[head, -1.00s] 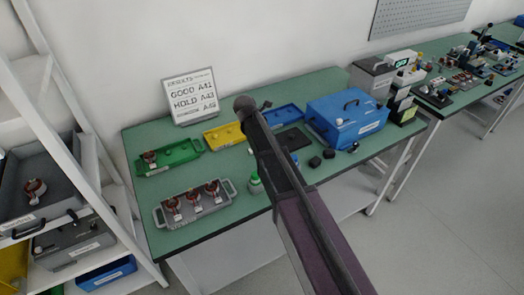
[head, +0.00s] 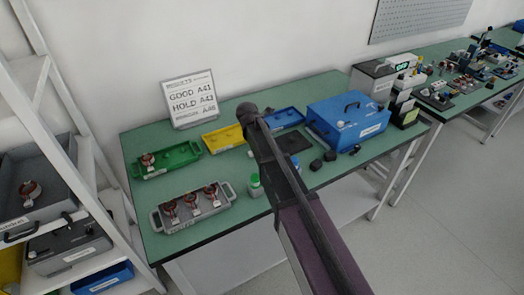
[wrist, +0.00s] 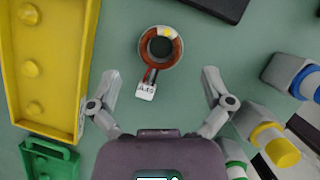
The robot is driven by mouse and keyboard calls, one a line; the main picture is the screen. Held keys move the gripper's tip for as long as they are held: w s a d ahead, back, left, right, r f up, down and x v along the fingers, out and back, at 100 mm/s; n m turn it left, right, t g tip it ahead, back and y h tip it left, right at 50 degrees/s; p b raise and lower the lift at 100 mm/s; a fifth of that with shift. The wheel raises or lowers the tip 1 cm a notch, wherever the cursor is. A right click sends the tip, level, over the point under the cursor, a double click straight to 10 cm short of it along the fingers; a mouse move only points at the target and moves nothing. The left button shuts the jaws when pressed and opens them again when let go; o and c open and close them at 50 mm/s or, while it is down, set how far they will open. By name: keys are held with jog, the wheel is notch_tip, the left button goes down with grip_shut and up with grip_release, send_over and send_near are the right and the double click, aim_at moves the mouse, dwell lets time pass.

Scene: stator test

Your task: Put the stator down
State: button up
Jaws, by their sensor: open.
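The stator (wrist: 161,47), a ring with reddish-brown windings and a white tag on short leads, sits on the green tabletop in the wrist view. The tag begins with "A4"; its last digit is unclear. My gripper (wrist: 161,75) is open, its two fingers spread wide to either side and nearer the camera than the stator. The stator lies just past the fingertips and is not touched by them. In the head view my arm hides the gripper and this stator.
A yellow tray (wrist: 52,128) with pegs lies left of the stator, a green tray (wrist: 30,145) below it. A black pad (wrist: 235,8) lies beyond. Capped bottles (wrist: 262,125) stand at right. A grey tray (head: 170,226) holds 3 stators. Bare tabletop surrounds the stator.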

jog(key=shift+b+x, duration=1.85)
jog(key=shift+x, duration=0.5)
jog(key=shift+w+r, duration=0.1)
jog(key=c, duration=1.3)
jog(key=shift+o, duration=0.2)
jog(key=shift+r, duration=0.15)
notch_tip(320, 180, up, 10)
jog(key=p, duration=1)
